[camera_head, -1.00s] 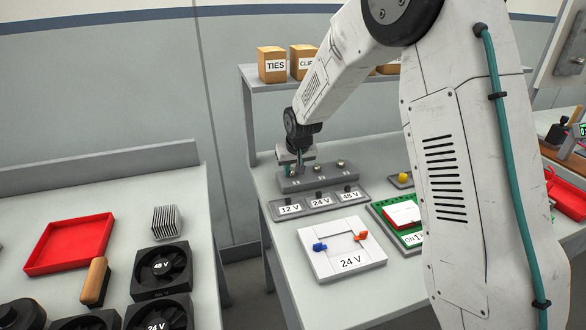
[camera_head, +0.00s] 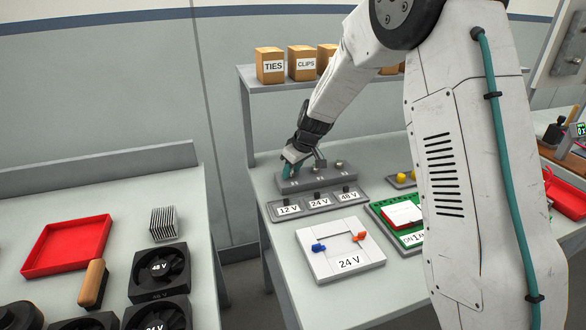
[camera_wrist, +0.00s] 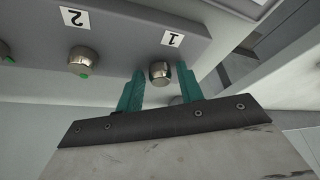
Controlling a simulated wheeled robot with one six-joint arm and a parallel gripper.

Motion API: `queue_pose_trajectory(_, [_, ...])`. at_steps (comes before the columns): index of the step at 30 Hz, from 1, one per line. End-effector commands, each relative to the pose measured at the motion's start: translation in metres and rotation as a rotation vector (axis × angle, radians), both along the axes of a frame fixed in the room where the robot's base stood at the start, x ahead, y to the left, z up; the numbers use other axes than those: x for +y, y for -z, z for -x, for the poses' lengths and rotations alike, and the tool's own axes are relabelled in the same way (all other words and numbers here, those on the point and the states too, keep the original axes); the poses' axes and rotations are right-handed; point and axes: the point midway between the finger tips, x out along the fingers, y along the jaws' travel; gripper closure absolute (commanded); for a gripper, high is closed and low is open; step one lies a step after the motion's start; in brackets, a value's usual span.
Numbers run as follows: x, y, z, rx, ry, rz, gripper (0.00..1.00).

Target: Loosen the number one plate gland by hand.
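The grey plate (camera_head: 318,179) with a row of metal glands stands at the back of the right table. In the wrist view, the number one gland (camera_wrist: 160,73) is a silver knob beside the label 1. My gripper (camera_wrist: 160,80) is open, with its teal fingers to either side of this gland and a visible gap at each side. The number two gland (camera_wrist: 80,62) has a green spot and is clear of the fingers. In the head view, my gripper (camera_head: 290,160) is at the plate's left end and hides the number one gland.
A strip labelled 12 V, 24 V and 48 V (camera_head: 320,202) lies just in front of the plate. A shelf with boxes (camera_head: 270,66) stands behind.

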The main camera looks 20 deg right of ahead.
Motion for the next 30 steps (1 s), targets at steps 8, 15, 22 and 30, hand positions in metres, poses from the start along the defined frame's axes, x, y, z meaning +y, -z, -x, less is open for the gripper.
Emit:
queue_pose_trajectory(8, [0.0003, -0.0004, 0.0000, 0.000, 0.001, 0.000, 0.57])
queue_pose_trajectory(15, [0.0025, -0.0008, 0.0004, 0.000, 0.165, 0.002, 0.57])
queue_pose_trajectory(22, [0.0043, -0.0008, 0.0004, -0.001, 0.357, 0.003, 0.57])
queue_pose_trajectory(30, [0.0061, -0.0006, 0.0004, 0.000, 0.558, 0.004, 0.57])
